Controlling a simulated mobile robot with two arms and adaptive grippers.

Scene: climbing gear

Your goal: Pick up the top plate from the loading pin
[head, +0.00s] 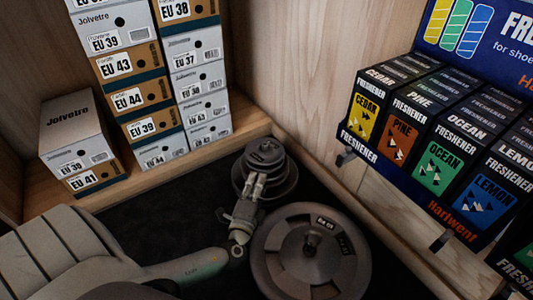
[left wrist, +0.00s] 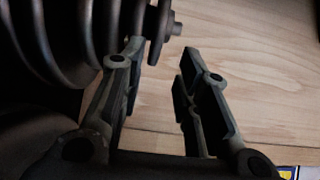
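A stack of dark round plates (head: 266,170) stands on the floor in the head view, smaller toward the top. The small top plate (head: 265,149) also shows edge-on in the left wrist view (left wrist: 159,32), with the tip of the loading pin (left wrist: 176,29) sticking out past it. My left gripper (head: 256,180) is at the near side of the stack. In the left wrist view its two fingers (left wrist: 163,50) are spread with a clear gap. One fingertip overlaps the plate edges; I cannot tell whether it touches. My right gripper is not in view.
A large dark disc (head: 285,265) with a central peg lies close to the right of my left gripper. Stacked shoe boxes (head: 130,70) stand on a wooden ledge behind left. A freshener display (head: 440,140) juts out at the right. Dark floor shows left of the stack.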

